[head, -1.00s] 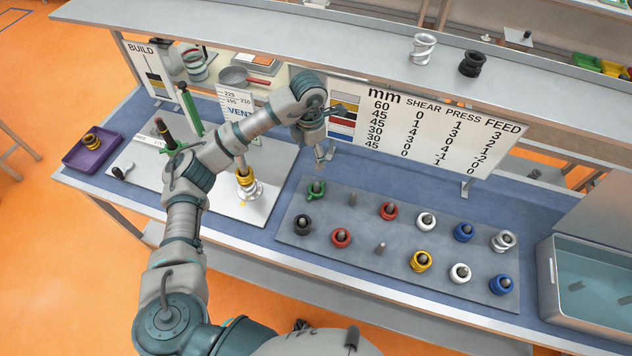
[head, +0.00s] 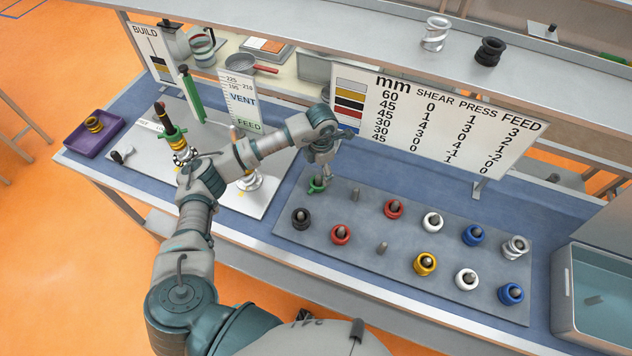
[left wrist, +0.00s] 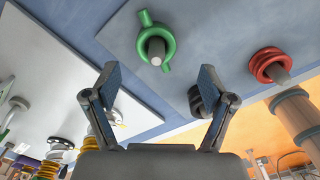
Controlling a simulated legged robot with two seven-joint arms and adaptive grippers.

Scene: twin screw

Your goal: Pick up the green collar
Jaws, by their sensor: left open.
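The green collar (head: 316,186) sits on a peg at the back left corner of the grey peg board (head: 350,237). In the left wrist view the green collar (left wrist: 156,42) is a ring with small side lugs around a grey peg, beyond and between my fingertips. My left gripper (head: 326,176) points down just above the collar in the head view, and its fingers partly hide it. In the left wrist view its two fingers (left wrist: 160,78) are spread apart with nothing between them. My right gripper is not in view.
A black collar (head: 301,218) and a red collar (head: 340,234) stand near the green one. An empty peg (head: 355,194) is to its right. The sign board (head: 430,125) stands behind. A build plate (head: 262,190) with two screw posts lies to the left.

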